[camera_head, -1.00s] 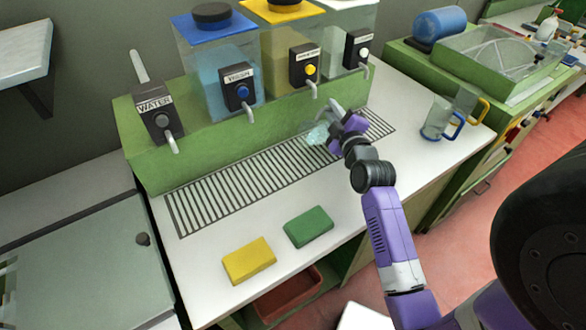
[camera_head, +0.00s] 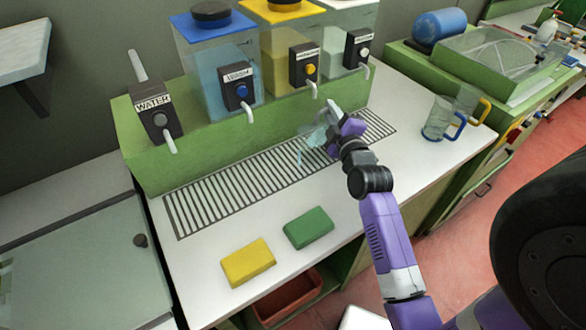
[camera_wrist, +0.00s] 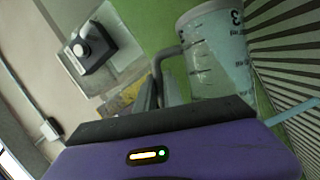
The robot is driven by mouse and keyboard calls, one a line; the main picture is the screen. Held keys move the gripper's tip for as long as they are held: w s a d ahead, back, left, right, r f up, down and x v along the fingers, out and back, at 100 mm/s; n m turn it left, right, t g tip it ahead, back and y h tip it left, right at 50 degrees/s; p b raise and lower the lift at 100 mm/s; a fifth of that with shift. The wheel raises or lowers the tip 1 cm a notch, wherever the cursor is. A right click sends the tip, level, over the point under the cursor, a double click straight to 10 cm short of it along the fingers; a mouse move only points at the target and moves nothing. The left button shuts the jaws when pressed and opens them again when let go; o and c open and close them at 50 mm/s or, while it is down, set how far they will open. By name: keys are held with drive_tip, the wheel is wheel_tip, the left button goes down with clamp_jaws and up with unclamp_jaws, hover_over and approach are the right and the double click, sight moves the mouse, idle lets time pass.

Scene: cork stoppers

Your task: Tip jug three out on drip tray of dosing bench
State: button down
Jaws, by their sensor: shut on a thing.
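Jug three (camera_wrist: 215,52), clear with a "3" and dark scale marks, is close up in the wrist view, tilted. My gripper (camera_wrist: 160,92) is shut on its grey handle. In the head view the jug (camera_head: 320,133) is tipped to the left over the drip tray (camera_head: 232,184), the slatted grille in the dosing bench. A thin pale blue stream (camera_head: 300,155) falls from its lip towards the slats. My gripper (camera_head: 338,124) hides part of the jug there. How much liquid is left inside cannot be told.
A WATER tap (camera_head: 160,118) and blue, yellow and white-lidded dispensers stand behind the tray. A yellow sponge (camera_head: 248,262) and a green sponge (camera_head: 308,228) lie in front. Two jugs, blue-handled (camera_head: 438,118) and yellow-handled (camera_head: 472,103), stand at the right. The white bench between is clear.

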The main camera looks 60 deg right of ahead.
sight(316, 124)
drive_tip(key=shift+w+a+n, duration=0.1)
drive_tip(key=shift+a+n, duration=0.1)
drive_tip(key=shift+n, duration=0.1)
drive_tip(key=shift+w+a+f+n+t+b, duration=0.1)
drive_tip(key=shift+w+a+n+t+b, duration=0.2)
drive_tip(key=shift+a, duration=0.35)
drive_tip(key=shift+w+a+n+t+b, duration=0.1)
drive_tip(key=shift+w+a+n+b, duration=0.15)
drive_tip(key=shift+a+n, duration=0.3)
idle(0.4)
drive_tip(key=shift+a, duration=0.15)
drive_tip(key=shift+w+a+f+h, duration=0.1)
drive_tip(key=shift+h, duration=0.2)
drive_tip(key=shift+w+a+f+n+t+b, duration=0.1)
drive_tip(key=shift+w+a+n+t+b, duration=0.15)
drive_tip(key=shift+n+b, duration=0.25)
drive_tip(key=shift+a+f+n+t+b, duration=0.15)
drive_tip(key=shift+a+n+b, duration=0.2)
drive_tip(key=shift+b, duration=0.2)
drive_tip(key=shift+r, duration=0.1)
